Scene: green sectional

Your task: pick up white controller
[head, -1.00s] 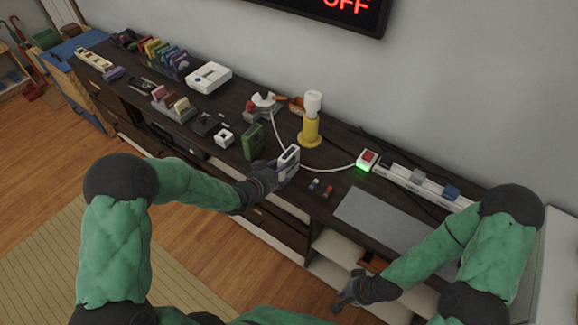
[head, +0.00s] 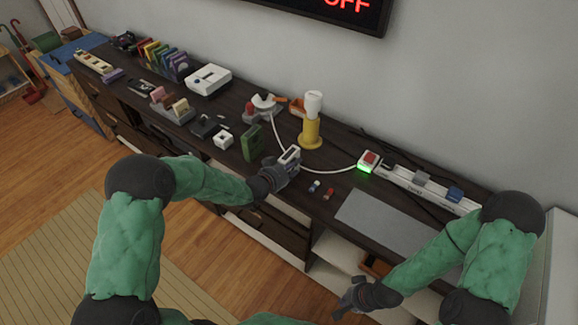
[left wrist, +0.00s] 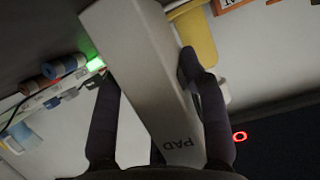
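The white controller (head: 291,155) is a pale, blocky piece at the dresser's front edge, just right of a green upright box. My left gripper (head: 284,170) is at it, with the fingers largely hidden in the head view. In the left wrist view, the controller (left wrist: 150,75) shows as a long pale block marked "PAD". The left gripper's fingers (left wrist: 153,85) lie along both its sides, seemingly closed on it. I cannot tell whether it still touches the dresser top. My right gripper (head: 346,294) is empty, low in front of the dresser, its fingers spread.
Small red and blue pieces lie right of the controller. A grey mat (head: 385,222) is bare.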

